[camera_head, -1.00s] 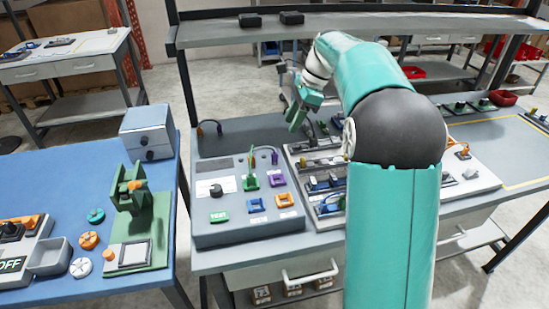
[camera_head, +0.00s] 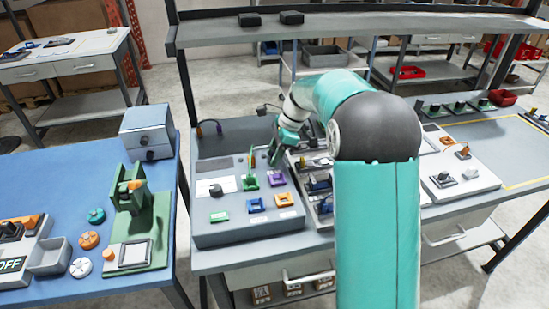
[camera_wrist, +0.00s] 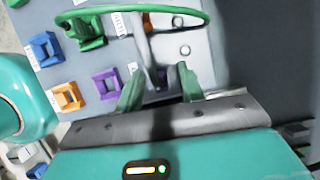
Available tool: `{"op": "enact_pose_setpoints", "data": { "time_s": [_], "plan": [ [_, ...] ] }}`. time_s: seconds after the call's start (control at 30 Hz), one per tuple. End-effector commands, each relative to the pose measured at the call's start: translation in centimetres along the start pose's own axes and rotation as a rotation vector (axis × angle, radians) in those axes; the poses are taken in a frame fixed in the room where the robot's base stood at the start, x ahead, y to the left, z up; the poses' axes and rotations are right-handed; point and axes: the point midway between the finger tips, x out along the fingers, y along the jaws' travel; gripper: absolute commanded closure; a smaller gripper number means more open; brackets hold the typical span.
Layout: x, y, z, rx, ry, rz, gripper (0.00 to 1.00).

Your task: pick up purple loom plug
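My gripper (camera_head: 274,160) reaches down over the back right of the grey panel. In the wrist view its two green fingers (camera_wrist: 160,90) stand apart. A small purple part, likely the purple loom plug (camera_wrist: 172,73), shows between them; the rest is hidden, and contact cannot be told. In the head view my gripper covers that spot. The purple square socket (camera_head: 278,180) is empty on the panel, in front of my gripper. It also shows left of the fingers in the wrist view (camera_wrist: 107,83).
The grey panel (camera_head: 215,228) also carries a green plug (camera_head: 250,181), a blue socket (camera_head: 255,205) and an orange socket (camera_head: 284,200). A green cable (camera_wrist: 190,9) loops close beyond my fingers. A tray of parts (camera_head: 318,205) stands right of the panel. A shelf (camera_head: 350,30) spans behind.

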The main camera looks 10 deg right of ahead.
Motion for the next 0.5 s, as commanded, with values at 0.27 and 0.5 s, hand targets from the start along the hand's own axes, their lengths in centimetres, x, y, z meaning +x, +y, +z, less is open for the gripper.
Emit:
{"op": "enact_pose_setpoints", "data": {
  "time_s": [0.27,0.5],
  "plan": [
    [-0.01,0.0,0.01,-0.001,0.0,0.0,0.83],
    [-0.02,0.0,0.01,-0.001,0.0,0.0,1.0]
  ]
}}
